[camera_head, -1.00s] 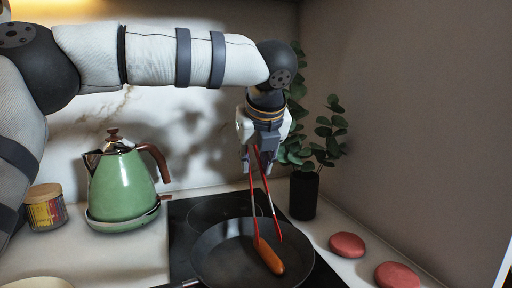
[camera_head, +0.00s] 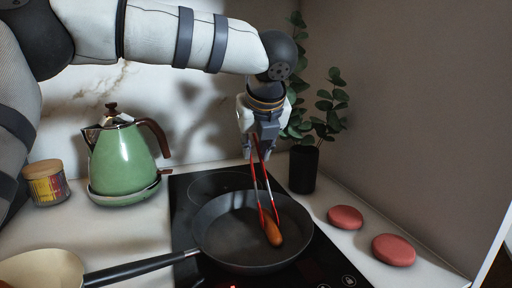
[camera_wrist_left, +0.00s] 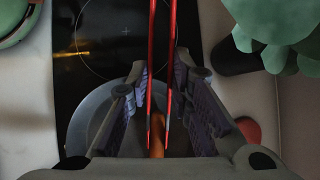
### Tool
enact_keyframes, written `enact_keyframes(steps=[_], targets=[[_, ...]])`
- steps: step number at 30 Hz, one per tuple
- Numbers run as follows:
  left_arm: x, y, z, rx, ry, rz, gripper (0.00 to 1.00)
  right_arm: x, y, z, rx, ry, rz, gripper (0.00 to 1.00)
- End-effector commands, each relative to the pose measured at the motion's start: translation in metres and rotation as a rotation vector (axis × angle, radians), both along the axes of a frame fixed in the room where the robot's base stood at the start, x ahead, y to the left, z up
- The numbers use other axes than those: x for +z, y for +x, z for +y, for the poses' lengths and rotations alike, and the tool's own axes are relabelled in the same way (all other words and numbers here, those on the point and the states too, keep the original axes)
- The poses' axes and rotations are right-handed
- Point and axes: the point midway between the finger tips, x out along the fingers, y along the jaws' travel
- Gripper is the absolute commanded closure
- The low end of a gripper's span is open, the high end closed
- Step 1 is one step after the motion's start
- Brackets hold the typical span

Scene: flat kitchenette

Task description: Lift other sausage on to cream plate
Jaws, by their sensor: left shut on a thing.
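My left gripper (camera_head: 262,150) is shut on red tongs (camera_head: 264,180) and holds them tips down over the black frying pan (camera_head: 225,243). The tongs also show in the left wrist view (camera_wrist_left: 152,70). A brown-orange sausage (camera_head: 273,234) is in the pan, between the tong tips. It also shows between the tong arms in the left wrist view (camera_wrist_left: 157,130). I cannot tell whether it is clear of the pan floor. My right gripper is not in view.
The pan stands on a black hob (camera_head: 185,215), its handle (camera_head: 140,270) reaching left towards the plate. A green kettle (camera_head: 125,160) and a lidded jar (camera_head: 47,183) stand at the left. A potted plant (camera_head: 304,168) and two reddish patties (camera_head: 394,250) are at the right.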

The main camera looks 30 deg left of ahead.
Motion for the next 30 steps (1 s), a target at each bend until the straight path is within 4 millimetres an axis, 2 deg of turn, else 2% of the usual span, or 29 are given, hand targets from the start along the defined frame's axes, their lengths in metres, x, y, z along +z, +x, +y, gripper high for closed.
enact_keyframes(steps=[30], targets=[[0.117, 0.000, 0.000, 0.000, 0.001, -0.003, 1.00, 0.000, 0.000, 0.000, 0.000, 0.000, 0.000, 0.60]])
